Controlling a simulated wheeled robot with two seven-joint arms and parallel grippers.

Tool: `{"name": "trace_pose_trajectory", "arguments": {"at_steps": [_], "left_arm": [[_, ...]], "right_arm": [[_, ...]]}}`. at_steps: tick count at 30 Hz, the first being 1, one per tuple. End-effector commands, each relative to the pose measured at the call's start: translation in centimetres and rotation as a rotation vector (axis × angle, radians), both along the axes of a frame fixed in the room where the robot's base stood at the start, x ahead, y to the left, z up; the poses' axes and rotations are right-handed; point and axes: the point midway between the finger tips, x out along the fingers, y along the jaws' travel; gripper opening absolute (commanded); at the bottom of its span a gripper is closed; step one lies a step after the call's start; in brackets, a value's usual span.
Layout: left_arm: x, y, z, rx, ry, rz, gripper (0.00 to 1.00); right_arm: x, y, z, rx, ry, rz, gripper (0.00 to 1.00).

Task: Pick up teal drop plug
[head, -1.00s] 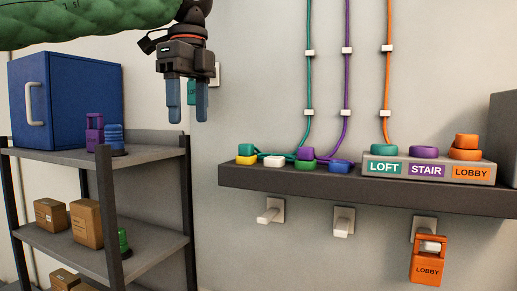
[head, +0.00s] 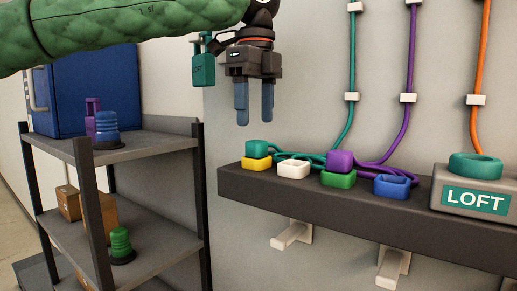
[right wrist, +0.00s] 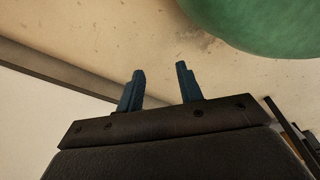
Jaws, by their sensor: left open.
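A teal plug (head: 258,146) sits on a yellow block (head: 256,162) at the left end of the dark wall ledge in the head view. Teal cables run from near it to the right and up the wall. My left gripper (head: 255,115) points down, open and empty, a little above the teal plug in the picture. How far it is from the plug in depth I cannot tell. My right gripper (right wrist: 160,75) shows in the right wrist view with its fingers apart and nothing between them.
The ledge (head: 300,204) also holds a white socket (head: 293,169), a purple plug (head: 340,161) on a green block, a blue socket (head: 391,188) and the LOFT box (head: 454,199). A shelf rack (head: 165,149) stands left.

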Motion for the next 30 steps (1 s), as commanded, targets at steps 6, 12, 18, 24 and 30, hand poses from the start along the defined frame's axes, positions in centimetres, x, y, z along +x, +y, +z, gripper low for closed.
{"name": "trace_pose_trajectory", "arguments": {"at_steps": [6,12,18,24,30], "left_arm": [[0.1,-0.1,-1.0,0.001,0.002,-0.001,0.58],[0.4,-0.1,-2.6,0.001,0.002,0.000,0.58],[0.4,-0.1,-4.4,0.000,0.001,0.001,0.58],[0.4,-0.1,-5.1,0.000,0.000,0.001,0.58],[0.4,-0.1,-5.1,0.000,0.000,0.001,0.52]], "right_arm": [[-2.9,-0.7,-0.3,-0.005,0.023,0.000,0.36],[-6.3,-1.4,-0.8,-0.009,0.046,0.000,0.36],[-8.7,-2.0,-1.2,-0.013,0.062,0.000,0.36],[-9.4,-2.1,-1.4,-0.013,0.065,0.000,0.36],[-9.4,-2.1,-1.4,-0.013,0.064,0.000,0.36]]}}
